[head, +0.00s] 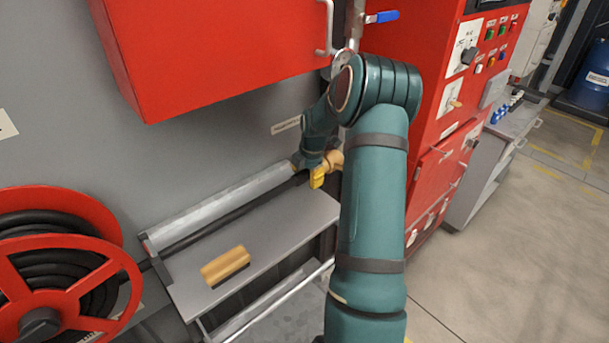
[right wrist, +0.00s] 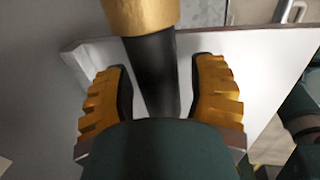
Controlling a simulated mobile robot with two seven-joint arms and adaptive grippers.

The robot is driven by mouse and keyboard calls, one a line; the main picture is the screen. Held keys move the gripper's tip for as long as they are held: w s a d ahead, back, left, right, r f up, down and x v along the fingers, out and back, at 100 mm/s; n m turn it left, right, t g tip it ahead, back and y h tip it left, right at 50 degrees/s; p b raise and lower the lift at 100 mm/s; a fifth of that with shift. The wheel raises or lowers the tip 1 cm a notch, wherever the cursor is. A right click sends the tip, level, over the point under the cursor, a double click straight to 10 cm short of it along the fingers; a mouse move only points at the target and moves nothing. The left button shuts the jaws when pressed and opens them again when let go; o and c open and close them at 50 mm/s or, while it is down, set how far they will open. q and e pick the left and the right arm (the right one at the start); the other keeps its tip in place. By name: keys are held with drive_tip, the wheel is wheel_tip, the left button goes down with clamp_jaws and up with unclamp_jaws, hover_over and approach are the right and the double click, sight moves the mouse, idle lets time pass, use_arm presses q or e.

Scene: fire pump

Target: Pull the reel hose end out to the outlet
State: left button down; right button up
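The hose reel (head: 70,270) is red, with black hose wound on it, at the lower left of the head view. The black hose (head: 225,222) runs from it along the back of a grey shelf to my right gripper. The hose end (head: 335,160) is a brass-coloured fitting just beyond the yellow fingers. In the right wrist view the brass end (right wrist: 142,12) is at the top. My right gripper (right wrist: 160,95) is open, with one finger on each side of the hose (right wrist: 153,75); a gap shows at the right finger. I cannot identify the outlet. My left gripper is out of view.
A grey shelf (head: 290,225) carries a tan-and-black brush-like block (head: 226,266). A red box (head: 215,50) hangs above. A valve with a blue lever (head: 382,17) is at the top, beside a red control cabinet (head: 440,100). Open floor (head: 500,250) lies at right.

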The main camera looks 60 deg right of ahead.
sight(308, 170)
drive_tip(key=shift+r, duration=0.1)
drive_tip(key=r, duration=0.3)
drive_tip(key=s+r, duration=0.1)
drive_tip(key=r, duration=0.3)
drive_tip(key=shift+s+a+r, duration=0.1)
drive_tip(key=shift+s+a, duration=0.05)
drive_tip(key=shift+s, duration=0.05)
idle(0.7)
